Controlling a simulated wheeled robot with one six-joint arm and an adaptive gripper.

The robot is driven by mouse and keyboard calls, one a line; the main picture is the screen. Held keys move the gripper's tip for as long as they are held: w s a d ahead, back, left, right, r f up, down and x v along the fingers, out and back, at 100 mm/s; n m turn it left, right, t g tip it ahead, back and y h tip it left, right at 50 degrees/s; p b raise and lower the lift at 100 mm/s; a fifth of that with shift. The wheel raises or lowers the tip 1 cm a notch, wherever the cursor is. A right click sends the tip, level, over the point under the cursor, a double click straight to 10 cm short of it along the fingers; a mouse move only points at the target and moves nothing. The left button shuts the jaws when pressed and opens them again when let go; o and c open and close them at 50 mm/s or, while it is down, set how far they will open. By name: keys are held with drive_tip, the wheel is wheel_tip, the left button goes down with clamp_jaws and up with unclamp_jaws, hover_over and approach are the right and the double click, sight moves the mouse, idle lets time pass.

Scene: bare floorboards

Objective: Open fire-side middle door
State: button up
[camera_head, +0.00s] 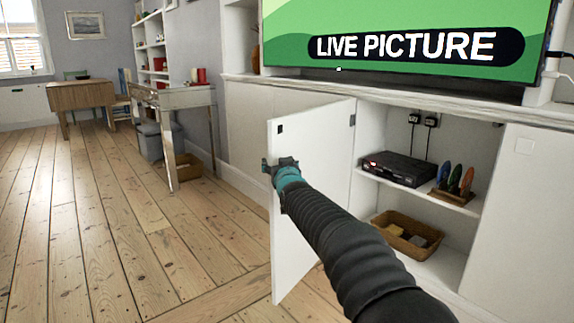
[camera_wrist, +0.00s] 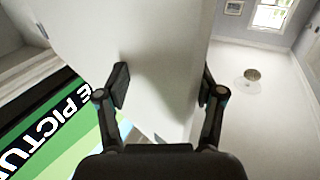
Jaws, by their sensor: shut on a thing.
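The white cabinet door (camera_head: 318,150) under the television stands swung well out from the cabinet front, hinged at its right side. My gripper (camera_head: 281,165) is at the door's free outer edge, and my arm reaches across in front of the door's lower part. In the wrist view the white door (camera_wrist: 165,40) fills the space between the two fingers of my gripper (camera_wrist: 164,86), which is shut on it. The exact contact of the fingertips is hard to see. The open compartment (camera_head: 455,235) shows to the right of the door.
Inside are a black box (camera_head: 398,168), a small rack with coloured items (camera_head: 453,190) and a wicker basket (camera_head: 408,238). A closed white door (camera_head: 520,220) is at the right. A side table (camera_head: 170,97) stands at the left. The floorboards (camera_head: 120,220) left of the door are clear.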

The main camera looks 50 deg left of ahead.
drive_tip(key=shift+s+a, duration=0.15)
drive_tip(key=shift+s, duration=0.15)
drive_tip(key=shift+c, duration=0.2)
drive_tip(key=o, duration=0.8)
drive_tip(key=shift+w, duration=0.15)
drive_tip(key=shift+w+d, duration=0.15)
drive_tip(key=shift+d, duration=0.55)
drive_tip(key=v, duration=1.1)
drive_tip(key=shift+s+a, duration=0.15)
drive_tip(key=shift+s, duration=0.25)
